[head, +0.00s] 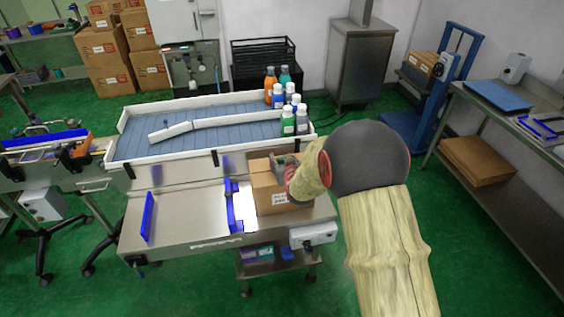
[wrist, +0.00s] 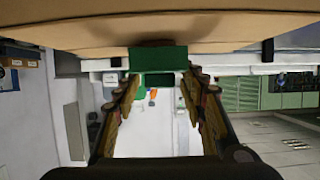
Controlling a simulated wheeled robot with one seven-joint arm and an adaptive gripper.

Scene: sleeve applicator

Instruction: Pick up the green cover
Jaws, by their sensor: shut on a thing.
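The green cover (wrist: 160,58) shows in the wrist view as a flat green piece between the fingertips of my gripper (wrist: 160,78). The fingers press on its two sides and stand apart by its width. The brown cardboard box (wrist: 165,30) fills the top of the wrist view, very close to the cover. In the head view my gripper (head: 284,164) is at the cardboard box (head: 270,193), near its top right side. My own arm hides part of the box, and the cover is too small there to make out clearly.
The box stands at the right end of a steel bench (head: 180,222) with blue guides (head: 233,205). Behind it is a white-rimmed conveyor tray (head: 150,158) with several bottles (head: 287,122) at its right end. Green floor lies open to the right.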

